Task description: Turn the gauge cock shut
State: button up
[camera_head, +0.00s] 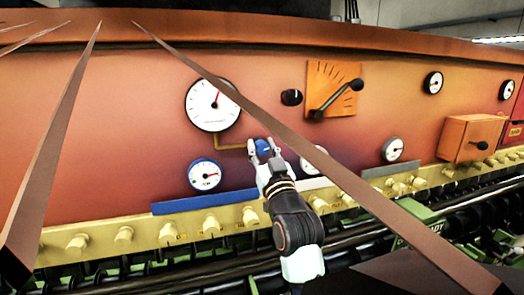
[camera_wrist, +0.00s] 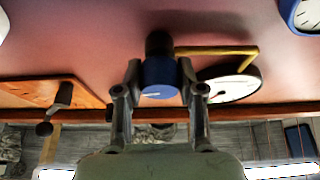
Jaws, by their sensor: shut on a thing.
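The gauge cock has a round blue knob (camera_wrist: 160,80) with a light line on its face, on a dark stem at the end of a brass pipe (camera_wrist: 218,50). In the head view the blue knob (camera_head: 263,147) sits below and right of a large white gauge (camera_head: 212,105) with a red needle. My gripper (camera_wrist: 160,90) has one finger on each side of the knob and is shut on it. In the head view my gripper (camera_head: 265,149) reaches up to the panel, and its fingers hide the knob's sides.
A lever on an orange plate (camera_head: 336,90) and a black knob (camera_head: 291,97) are to the right. A small blue-rimmed gauge (camera_head: 205,174) is at lower left. An orange box (camera_head: 470,138) juts out at right. Brown slanted bars cross the foreground. A row of yellow fittings (camera_head: 123,236) runs below.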

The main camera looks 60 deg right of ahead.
jog(key=n+t+y+b, duration=0.1)
jog(key=n+b, duration=0.1)
jog(key=n, duration=0.1)
jog(key=n+t+y+b, duration=0.1)
jog(key=n+b, duration=0.1)
jog(key=n, duration=0.1)
jog(key=shift+f+n+y, duration=0.2)
jog(key=shift+n+y, duration=0.2)
jog(key=n+y+b, duration=0.1)
jog(key=n, duration=0.1)
jog(key=n+y+b, duration=0.1)
jog(key=n, duration=0.2)
jog(key=shift+r+t, duration=0.1)
jog(key=shift+t, duration=0.3)
jog(key=n+y, duration=0.1)
jog(key=n, duration=0.1)
jog(key=n+y+b, duration=0.1)
jog(key=n, duration=0.2)
jog(key=shift+r+y, duration=0.15)
jog(key=shift+y, duration=0.15)
jog(key=shift+n+g+y, duration=0.5)
jog(key=shift+n, duration=1.2)
jog(key=o, duration=1.2)
jog(key=shift+c, duration=0.2)
jog(key=r+v, duration=0.1)
jog(key=v, duration=1.1)
jog(key=shift+f, duration=0.4)
